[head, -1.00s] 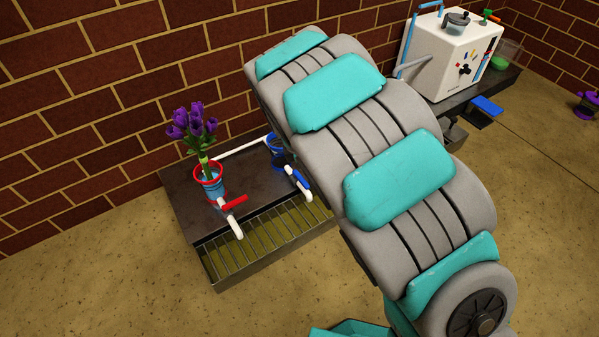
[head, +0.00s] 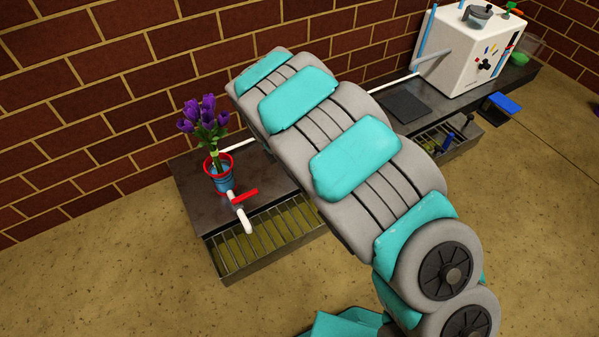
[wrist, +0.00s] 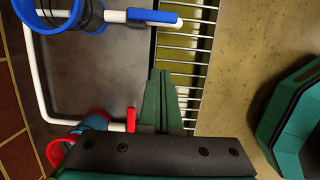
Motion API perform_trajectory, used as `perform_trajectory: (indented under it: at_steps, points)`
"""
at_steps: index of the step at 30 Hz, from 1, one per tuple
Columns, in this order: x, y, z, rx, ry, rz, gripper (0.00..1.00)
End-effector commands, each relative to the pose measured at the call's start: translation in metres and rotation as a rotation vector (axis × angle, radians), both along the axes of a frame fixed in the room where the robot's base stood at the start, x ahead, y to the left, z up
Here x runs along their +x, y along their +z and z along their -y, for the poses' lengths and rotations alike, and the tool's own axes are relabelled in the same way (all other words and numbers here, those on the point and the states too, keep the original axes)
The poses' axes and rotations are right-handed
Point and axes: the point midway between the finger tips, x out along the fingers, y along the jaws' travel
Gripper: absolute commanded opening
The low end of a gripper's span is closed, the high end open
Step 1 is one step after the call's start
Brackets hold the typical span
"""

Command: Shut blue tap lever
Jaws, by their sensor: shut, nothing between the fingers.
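The blue tap lever (wrist: 152,16) lies along its white pipe at the top of the wrist view, in line with the spout. A blue ring-shaped holder (wrist: 62,12) is left of it. My gripper (wrist: 161,75) is shut and empty, its green fingers over the edge of the tray and grating, below the blue lever in the picture and apart from it. In the head view my arm hides the blue tap and my gripper. The red tap lever (head: 245,195) sits crosswise on the other white spout, and it also shows beside my fingers in the wrist view (wrist: 131,119).
Purple tulips (head: 205,115) stand in a red-rimmed blue vase (head: 221,178) near the red tap. A metal grating (head: 255,240) runs along the dark station's front. A white machine (head: 465,50) stands at the back right, with a blue object (head: 503,103) beside it. Open floor lies in front.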

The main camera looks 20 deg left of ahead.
Motion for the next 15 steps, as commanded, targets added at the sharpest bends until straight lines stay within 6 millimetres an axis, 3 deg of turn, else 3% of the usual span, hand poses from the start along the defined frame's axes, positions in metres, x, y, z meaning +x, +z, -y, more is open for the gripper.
perform_trajectory:
  at_steps: [15]
  points:
    - [0.017, -0.095, 0.017, -0.003, -0.004, -0.005, 0.00]
